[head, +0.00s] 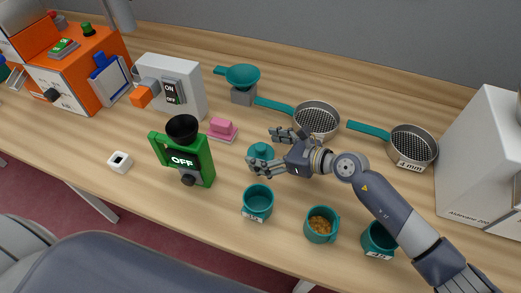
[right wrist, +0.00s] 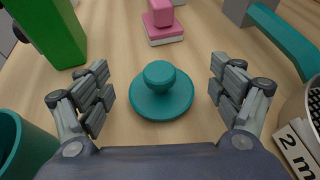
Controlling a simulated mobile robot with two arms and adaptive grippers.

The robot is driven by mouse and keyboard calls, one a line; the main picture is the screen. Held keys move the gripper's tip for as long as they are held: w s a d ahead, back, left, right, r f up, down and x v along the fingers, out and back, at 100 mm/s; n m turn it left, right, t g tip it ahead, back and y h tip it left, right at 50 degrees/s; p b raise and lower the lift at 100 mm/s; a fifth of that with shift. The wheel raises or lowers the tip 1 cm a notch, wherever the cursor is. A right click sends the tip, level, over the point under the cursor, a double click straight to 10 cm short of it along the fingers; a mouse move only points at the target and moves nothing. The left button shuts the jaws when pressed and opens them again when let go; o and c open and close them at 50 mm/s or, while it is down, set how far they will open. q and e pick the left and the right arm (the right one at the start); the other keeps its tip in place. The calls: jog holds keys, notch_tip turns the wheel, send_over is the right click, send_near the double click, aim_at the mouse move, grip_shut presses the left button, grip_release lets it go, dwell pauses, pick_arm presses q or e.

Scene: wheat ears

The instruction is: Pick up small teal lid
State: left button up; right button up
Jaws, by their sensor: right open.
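The small teal lid (head: 261,152) lies flat on the wooden table, a disc with a round knob on top. In the right wrist view the lid (right wrist: 161,92) sits centred between my open fingers, with a gap on both sides. My right gripper (head: 270,151) reaches in from the right and is open and empty, its fingers on either side of the lid. In the right wrist view the gripper (right wrist: 161,95) shows both fingers spread wide, not touching the lid. My left gripper is not in view.
A green device (head: 185,158) marked OFF stands left of the lid. A pink block (head: 223,129) is behind it. Several teal cups, including an empty one (head: 258,203), stand in front. Sieves (head: 317,120) with teal handles lie behind and to the right.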

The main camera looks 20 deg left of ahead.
jog(key=c, duration=1)
jog(key=shift+o, duration=0.2)
jog(key=shift+d+r, duration=0.1)
